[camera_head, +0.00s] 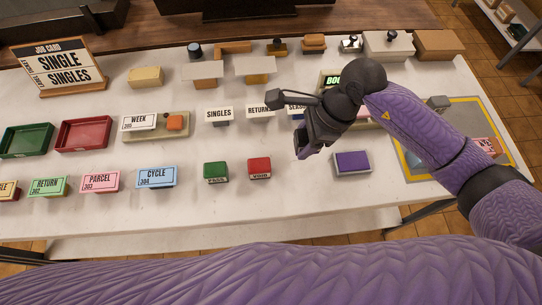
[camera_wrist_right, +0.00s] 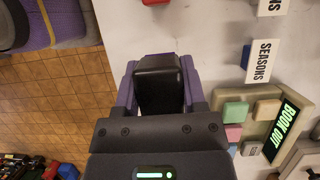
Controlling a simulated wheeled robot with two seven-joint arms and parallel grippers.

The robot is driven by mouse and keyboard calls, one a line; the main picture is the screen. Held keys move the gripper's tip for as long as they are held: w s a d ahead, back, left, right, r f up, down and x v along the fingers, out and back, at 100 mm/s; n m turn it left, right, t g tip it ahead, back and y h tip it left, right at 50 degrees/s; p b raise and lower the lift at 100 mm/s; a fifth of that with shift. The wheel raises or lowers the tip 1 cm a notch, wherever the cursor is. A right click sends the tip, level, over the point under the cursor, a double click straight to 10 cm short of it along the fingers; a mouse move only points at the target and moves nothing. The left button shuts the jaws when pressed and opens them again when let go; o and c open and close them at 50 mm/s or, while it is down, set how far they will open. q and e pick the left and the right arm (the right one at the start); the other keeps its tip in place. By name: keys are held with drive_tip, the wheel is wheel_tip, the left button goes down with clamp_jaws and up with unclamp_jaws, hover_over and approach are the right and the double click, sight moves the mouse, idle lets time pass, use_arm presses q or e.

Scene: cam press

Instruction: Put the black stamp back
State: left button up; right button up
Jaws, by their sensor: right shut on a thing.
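My right gripper (camera_head: 309,146) hangs over the white table, to the left of and above the purple pad (camera_head: 352,161). In the right wrist view the gripper (camera_wrist_right: 160,92) has its purple fingers shut on a dark block, which looks like the black stamp (camera_wrist_right: 160,85). Its face is hidden, and it can hardly be made out in the head view. A green stamp block (camera_head: 215,172) and a red one (camera_head: 259,168) stand side by side on the table, left of the gripper. My left gripper is not in view.
Label cards SINGLES (camera_head: 218,114) and RETURN (camera_head: 259,110) stand behind the gripper. A lit BOOK OUT panel (camera_wrist_right: 287,128) lies to the right. Green (camera_head: 27,140) and red trays (camera_head: 84,134) sit at left. A job card (camera_head: 62,67) stands at back left.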

sight(292, 170)
wheel_tip(292, 170, down, 10)
drive_tip(key=shift+b, duration=1.05)
drive_tip(key=shift+d, duration=0.1)
drive_tip(key=shift+f, duration=0.2)
drive_tip(key=o, duration=1)
drive_tip(key=shift+r, duration=0.1)
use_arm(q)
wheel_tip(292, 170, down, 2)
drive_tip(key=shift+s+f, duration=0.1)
